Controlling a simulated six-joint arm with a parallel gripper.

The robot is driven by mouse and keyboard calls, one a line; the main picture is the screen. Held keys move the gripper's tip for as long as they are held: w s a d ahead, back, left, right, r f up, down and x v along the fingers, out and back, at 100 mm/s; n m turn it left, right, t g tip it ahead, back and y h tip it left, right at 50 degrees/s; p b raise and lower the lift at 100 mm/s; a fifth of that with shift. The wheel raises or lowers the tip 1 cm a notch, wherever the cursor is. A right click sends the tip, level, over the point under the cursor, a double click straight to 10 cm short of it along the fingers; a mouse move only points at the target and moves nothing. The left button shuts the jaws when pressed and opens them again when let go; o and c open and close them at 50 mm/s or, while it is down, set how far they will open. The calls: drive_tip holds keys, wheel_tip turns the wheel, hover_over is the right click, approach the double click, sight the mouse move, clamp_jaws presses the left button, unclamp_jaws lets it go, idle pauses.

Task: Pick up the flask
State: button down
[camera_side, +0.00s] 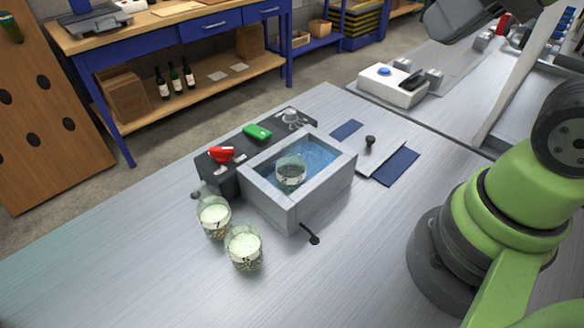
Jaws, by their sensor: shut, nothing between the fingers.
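No vessel in view has a clear flask shape, so I cannot tell which one the task means. One glass vessel (291,172) with dark contents or a dark band stands in the blue water of a grey basin (268,200). Two more glass vessels with pale contents and dark markings stand on the metal table in front of the basin: one at its left corner (214,217), the other nearer the camera (244,248). My gripper is not in view; only green and grey parts of my arm show at the right.
Behind the basin is a dark panel (220,180) with a red item (221,154) and a green item (257,132). A dark blue pad (398,166) lies to the right. A white box with a blue button (393,85) stands farther back. The table's left front is clear.

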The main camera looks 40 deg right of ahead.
idle(0.3)
drive_tip(key=c, duration=0.6)
unclamp_jaws()
drive_tip(key=shift+c, duration=0.2)
drive_tip(key=n+g+h, duration=0.2)
drive_tip(key=n+g, duration=0.1)
drive_tip(key=g, duration=0.2)
hover_over(290, 159)
drive_tip(key=d, duration=0.1)
wheel_tip(290, 159, down, 14)
drive_tip(key=shift+n+g, duration=0.3)
drive_tip(key=f, duration=0.2)
drive_tip(key=w+f, duration=0.1)
drive_tip(key=f, duration=0.2)
drive_tip(key=shift+w, duration=0.1)
drive_tip(key=shift+f, duration=2.7)
